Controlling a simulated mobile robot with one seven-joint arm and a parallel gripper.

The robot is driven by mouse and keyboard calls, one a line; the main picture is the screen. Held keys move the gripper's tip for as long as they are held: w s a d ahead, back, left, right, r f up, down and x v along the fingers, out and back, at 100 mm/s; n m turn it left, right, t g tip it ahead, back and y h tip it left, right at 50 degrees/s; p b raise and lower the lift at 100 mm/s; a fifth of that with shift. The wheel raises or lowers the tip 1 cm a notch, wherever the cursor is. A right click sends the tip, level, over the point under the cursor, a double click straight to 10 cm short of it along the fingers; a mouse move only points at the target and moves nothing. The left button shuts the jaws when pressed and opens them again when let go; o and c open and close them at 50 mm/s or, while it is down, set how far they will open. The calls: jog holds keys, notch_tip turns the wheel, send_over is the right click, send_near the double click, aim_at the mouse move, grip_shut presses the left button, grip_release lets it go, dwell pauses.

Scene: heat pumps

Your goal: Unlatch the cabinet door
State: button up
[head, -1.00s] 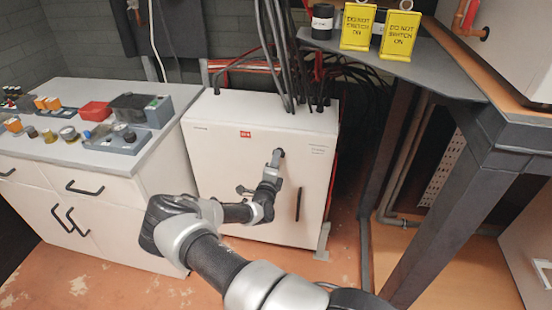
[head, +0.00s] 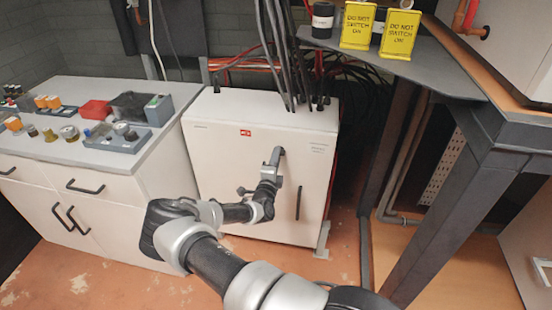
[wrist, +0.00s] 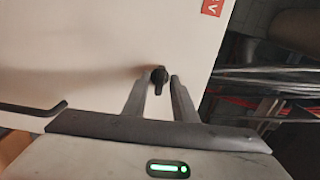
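The white cabinet (head: 222,160) stands on the floor with its door facing me, and it looks shut. A dark vertical handle (head: 298,203) is on the door's right side and also shows at the left of the wrist view (wrist: 35,109). A small black latch knob (wrist: 159,77) sticks out of the door in the wrist view. My gripper (wrist: 160,82) is open, its two fingers on either side of the knob near their tips. I cannot tell whether they touch it. In the head view my gripper (head: 277,154) is at the upper door and hides the knob.
A counter (head: 165,137) with drawers and several small devices stands left of the cabinet. Dark cables (head: 283,55) run into the cabinet's top. A dark metal table (head: 440,75) with yellow "do not switch on" signs (head: 358,25) is at the right.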

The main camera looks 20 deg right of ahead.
jog(key=shift+a, duration=0.1)
jog(key=p+v, duration=0.2)
jog(key=v, duration=1.5)
jog(key=shift+s+a, duration=0.1)
jog(key=shift+s, duration=0.05)
